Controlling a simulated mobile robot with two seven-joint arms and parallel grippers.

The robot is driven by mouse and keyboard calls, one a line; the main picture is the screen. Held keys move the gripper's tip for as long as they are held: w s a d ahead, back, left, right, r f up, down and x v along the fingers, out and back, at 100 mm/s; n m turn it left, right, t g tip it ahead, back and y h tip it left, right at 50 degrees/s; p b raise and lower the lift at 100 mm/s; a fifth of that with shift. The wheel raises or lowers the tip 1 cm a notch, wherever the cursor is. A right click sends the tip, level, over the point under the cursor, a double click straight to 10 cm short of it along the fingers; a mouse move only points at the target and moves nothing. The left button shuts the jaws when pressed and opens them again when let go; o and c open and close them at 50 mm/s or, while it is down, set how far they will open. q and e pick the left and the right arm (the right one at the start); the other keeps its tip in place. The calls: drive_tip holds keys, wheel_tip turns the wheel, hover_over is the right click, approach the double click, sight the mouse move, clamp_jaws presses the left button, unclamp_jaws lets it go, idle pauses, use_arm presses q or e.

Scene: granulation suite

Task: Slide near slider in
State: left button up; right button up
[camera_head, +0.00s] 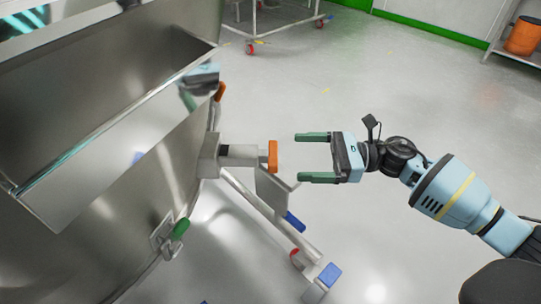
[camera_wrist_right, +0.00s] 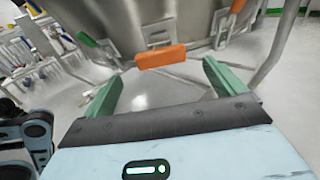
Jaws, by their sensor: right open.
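The near slider appears to be the metal bar with an orange end (camera_head: 272,155) that sticks out to the right from a grey block on the side of the steel vessel (camera_head: 120,215). My right gripper (camera_head: 300,158) is open and empty, just right of the orange end, its two green fingers pointing at it. A gap remains between fingertips and orange end. In the right wrist view the orange end (camera_wrist_right: 161,57) lies ahead, between and beyond the open fingers. My left gripper is not in view.
Another orange handle (camera_head: 220,91) sits farther up the vessel, and a green handle (camera_head: 181,228) sits lower. A tubular frame leg with a blue piece (camera_head: 330,275) runs below the slider. The floor (camera_head: 400,90) around my right arm is clear.

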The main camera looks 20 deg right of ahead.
sight(273, 155)
drive_tip(key=shift+b+x, duration=0.45)
drive_tip(key=shift+x, duration=3.4)
drive_tip(key=c, duration=1.4)
drive_tip(key=x, duration=0.6)
drive_tip(key=shift+w+a, duration=0.15)
drive_tip(key=shift+a, duration=0.15)
drive_tip(key=o, duration=1.4)
drive_tip(key=shift+a, duration=0.15)
